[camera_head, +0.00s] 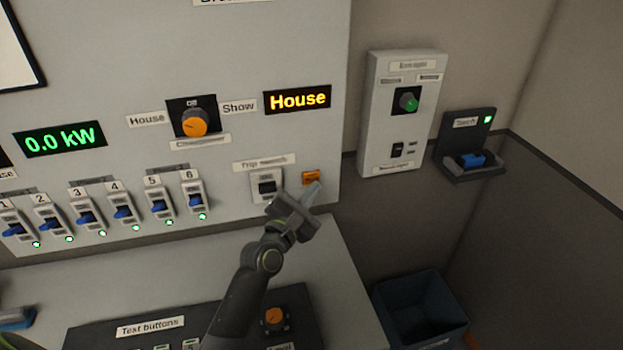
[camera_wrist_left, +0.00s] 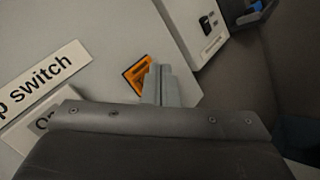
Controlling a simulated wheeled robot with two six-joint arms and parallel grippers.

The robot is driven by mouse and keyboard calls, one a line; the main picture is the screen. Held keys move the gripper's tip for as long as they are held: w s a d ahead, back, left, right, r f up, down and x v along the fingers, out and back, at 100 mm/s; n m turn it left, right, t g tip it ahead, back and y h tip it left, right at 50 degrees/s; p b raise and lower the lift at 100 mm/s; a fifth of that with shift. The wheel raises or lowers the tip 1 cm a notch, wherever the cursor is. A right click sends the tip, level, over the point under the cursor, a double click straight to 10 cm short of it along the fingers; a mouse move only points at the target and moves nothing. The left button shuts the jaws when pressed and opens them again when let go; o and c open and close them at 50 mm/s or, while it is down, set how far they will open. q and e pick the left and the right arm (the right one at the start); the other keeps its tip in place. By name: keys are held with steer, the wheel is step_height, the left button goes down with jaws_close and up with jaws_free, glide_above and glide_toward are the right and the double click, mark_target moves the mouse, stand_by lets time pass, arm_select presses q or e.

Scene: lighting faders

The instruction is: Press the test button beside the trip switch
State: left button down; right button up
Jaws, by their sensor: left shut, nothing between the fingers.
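The test button is a small orange square (camera_head: 310,176) on the pale panel, right of the trip switch. It also shows in the left wrist view (camera_wrist_left: 134,75), partly covered by my fingertips. The trip switch (camera_head: 266,187) has a black lever and sits under a "Trip switch" label. My left gripper (camera_head: 314,187) is shut and empty, its fingertips over the lower right part of the button. It also shows in the left wrist view (camera_wrist_left: 159,70). I cannot tell whether the tips touch the button. My right gripper is not in view.
Several numbered breakers with blue levers (camera_head: 124,213) line the panel to the left. An orange selector knob (camera_head: 194,122) is above. A grey control box (camera_head: 404,115) and a small holder (camera_head: 470,160) are on the right wall. A blue bin (camera_head: 420,310) stands below.

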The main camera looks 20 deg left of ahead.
arm_select(q)
steer(key=shift+w+a, duration=0.1)
steer(key=shift+w, duration=0.05)
stand_by(0.7)
steer(key=shift+w+r, duration=0.1)
steer(key=shift+r, duration=0.05)
steer(key=shift+w+a+r, duration=0.15)
steer(key=shift+r, duration=0.45)
stand_by(1.2)
steer(key=shift+f+p, duration=0.2)
steer(key=shift+p, duration=0.15)
steer(key=s+d, duration=0.1)
steer(key=s, duration=0.1)
steer(key=s+d+f, duration=0.1)
steer(key=s, duration=0.1)
steer(key=shift+d, duration=0.35)
